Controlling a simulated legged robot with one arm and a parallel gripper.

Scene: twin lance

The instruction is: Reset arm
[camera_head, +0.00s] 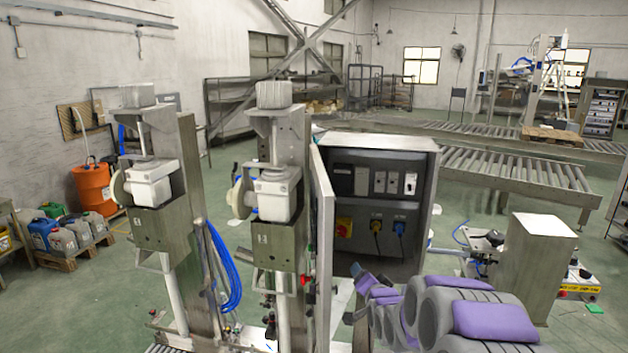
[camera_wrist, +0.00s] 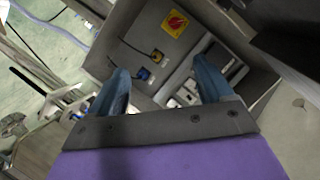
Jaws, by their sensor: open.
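My purple and grey arm reaches in from the lower right of the head view. My gripper (camera_head: 368,279) is at its far end, in front of the lower part of an open grey control cabinet (camera_head: 426,190). In the wrist view the two blue-grey fingers of my gripper (camera_wrist: 160,80) stand well apart. Nothing shows held between them. Behind them, tilted in that view, is the cabinet with a red rotary switch on a yellow plate (camera_wrist: 175,22), a yellow plug (camera_wrist: 157,55) and a blue plug (camera_wrist: 142,74). I cannot tell the exact gap to the cabinet.
Two metal columns with white units, a left one (camera_head: 152,183) and a right one (camera_head: 278,190), stand left of the cabinet. Its open door (camera_head: 323,250) lies beside the right column. A grey post (camera_head: 538,265) stands at right. Roller conveyors (camera_head: 510,178) run behind.

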